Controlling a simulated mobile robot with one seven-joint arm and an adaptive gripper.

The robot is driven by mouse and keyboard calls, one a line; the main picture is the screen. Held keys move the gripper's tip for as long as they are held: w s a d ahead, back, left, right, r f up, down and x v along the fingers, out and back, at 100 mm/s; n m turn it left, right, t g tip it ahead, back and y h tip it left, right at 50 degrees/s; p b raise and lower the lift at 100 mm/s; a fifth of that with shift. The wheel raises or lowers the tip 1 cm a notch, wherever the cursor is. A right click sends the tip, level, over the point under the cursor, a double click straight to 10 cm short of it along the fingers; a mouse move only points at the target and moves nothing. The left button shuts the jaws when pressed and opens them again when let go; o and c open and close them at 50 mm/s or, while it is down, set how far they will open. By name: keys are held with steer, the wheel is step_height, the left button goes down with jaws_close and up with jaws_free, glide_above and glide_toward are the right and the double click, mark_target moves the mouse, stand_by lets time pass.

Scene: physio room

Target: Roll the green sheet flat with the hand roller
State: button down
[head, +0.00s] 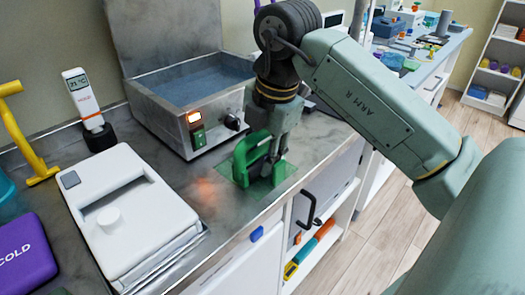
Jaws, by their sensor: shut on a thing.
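The green hand roller (242,163) stands on the counter just in front of the steel water bath. My gripper (276,155) points down and is shut on the roller's handle. The thin, see-through green sheet (288,170) lies on the counter under the roller, close to the front edge. The roller and my gripper cover much of the sheet. I cannot tell whether the roller's drum touches the sheet or whether the sheet is fully flat.
The steel water bath (170,98) with a raised lid stands directly behind. A white lidded unit (150,212), a thermometer (82,92), a yellow tool (25,150) and a purple cold pack (22,252) are at left. Bare counter lies between that unit and the sheet.

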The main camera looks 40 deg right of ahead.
steer(key=shift+f+b, duration=0.2)
steer(key=shift+b, duration=0.1)
steer(key=shift+w, duration=0.15)
